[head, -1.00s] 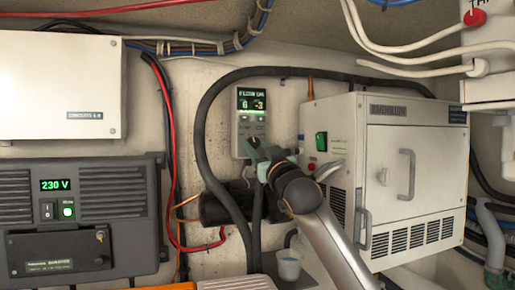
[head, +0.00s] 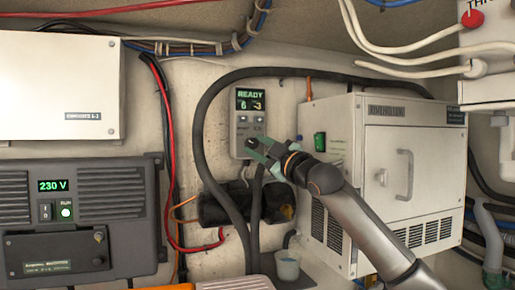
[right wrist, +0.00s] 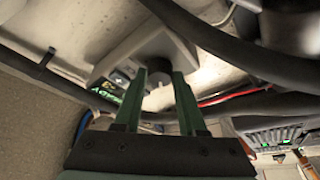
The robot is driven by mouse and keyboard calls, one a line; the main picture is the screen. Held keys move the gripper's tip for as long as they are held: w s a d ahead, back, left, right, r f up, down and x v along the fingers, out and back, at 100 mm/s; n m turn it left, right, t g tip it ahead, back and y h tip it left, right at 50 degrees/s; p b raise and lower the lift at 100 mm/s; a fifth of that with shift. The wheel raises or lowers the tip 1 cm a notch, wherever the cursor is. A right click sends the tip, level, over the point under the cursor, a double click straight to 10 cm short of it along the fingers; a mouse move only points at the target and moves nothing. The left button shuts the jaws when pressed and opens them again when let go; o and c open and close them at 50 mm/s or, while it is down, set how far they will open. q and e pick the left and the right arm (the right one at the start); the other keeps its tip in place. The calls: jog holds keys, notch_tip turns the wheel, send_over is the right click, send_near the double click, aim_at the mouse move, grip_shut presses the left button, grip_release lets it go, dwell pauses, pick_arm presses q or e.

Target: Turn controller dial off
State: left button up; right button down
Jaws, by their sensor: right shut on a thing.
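The controller (head: 250,100) is a small pale box on the back wall with a lit green display reading "READY" and digits below it. Its dark dial (head: 251,141) sits near its lower edge, partly hidden by my gripper. My right gripper (head: 256,149) reaches it from the lower right and is shut on the dial. In the right wrist view the two green fingers (right wrist: 159,88) stand on either side of the dark round dial (right wrist: 158,70), with the controller's face behind. My left gripper is not in view.
A thick black hose (head: 205,130) arches around the controller. A white cabinet (head: 385,175) with a handle stands to the right. A grey power unit (head: 80,215) showing "230 V" is at the left. A small cup (head: 287,265) stands below the gripper.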

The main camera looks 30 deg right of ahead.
jog(key=shift+r+n+y, duration=0.1)
jog(key=shift+n+y, duration=0.3)
jog(key=shift+n, duration=0.6)
jog(key=shift+g, duration=0.3)
jog(key=shift+c, duration=2.4)
grip_release()
jog(key=shift+s+f, duration=0.2)
jog(key=shift+s, duration=0.15)
jog(key=b+v, duration=0.4)
jog(key=v, duration=0.7)
jog(key=shift+s+b, duration=0.4)
